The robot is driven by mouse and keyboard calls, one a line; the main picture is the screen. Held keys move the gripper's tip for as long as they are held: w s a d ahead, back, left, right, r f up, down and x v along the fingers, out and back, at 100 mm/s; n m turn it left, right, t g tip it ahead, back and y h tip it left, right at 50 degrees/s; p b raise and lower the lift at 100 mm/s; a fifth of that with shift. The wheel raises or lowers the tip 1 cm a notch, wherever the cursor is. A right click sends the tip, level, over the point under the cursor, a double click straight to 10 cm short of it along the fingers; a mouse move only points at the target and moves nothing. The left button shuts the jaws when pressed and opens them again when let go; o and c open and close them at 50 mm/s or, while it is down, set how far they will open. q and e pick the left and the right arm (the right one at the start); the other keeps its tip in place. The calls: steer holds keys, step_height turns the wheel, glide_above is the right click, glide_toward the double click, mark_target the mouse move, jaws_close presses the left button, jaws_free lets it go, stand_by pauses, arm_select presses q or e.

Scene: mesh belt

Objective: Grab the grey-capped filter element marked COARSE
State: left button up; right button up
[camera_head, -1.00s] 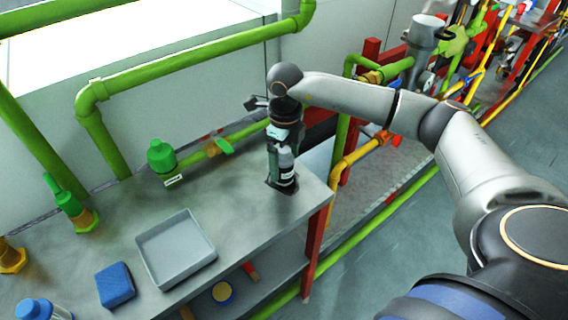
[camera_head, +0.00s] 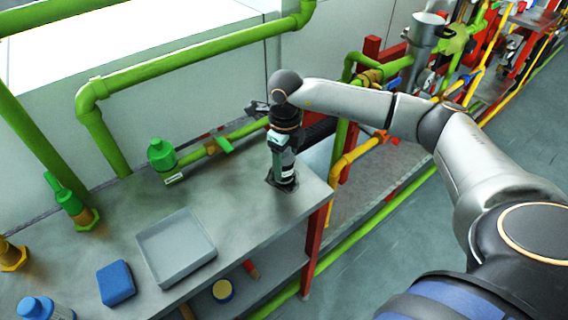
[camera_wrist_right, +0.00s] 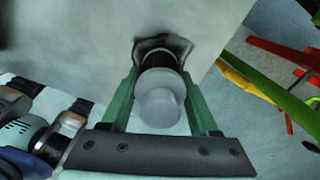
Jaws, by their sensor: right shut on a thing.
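A filter element with a round grey cap (camera_wrist_right: 160,104) stands near the right end of the bench, above a dark square patch on the metal top. In the head view only part of its dark body with a white label (camera_head: 288,173) shows; the lettering is too small to read. My right gripper (camera_head: 283,168) comes down over it from above. Its green fingers lie on both sides of the cap in the right wrist view, shut on the element. I cannot tell whether its base is clear of the bench. My left gripper is not in view.
A grey tray (camera_head: 205,257), a blue block (camera_head: 115,284) and a blue-capped container (camera_head: 36,309) are further left. Green pipes (camera_head: 180,68) run behind. The bench between tray and gripper is clear.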

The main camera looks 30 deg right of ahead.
jaws_close()
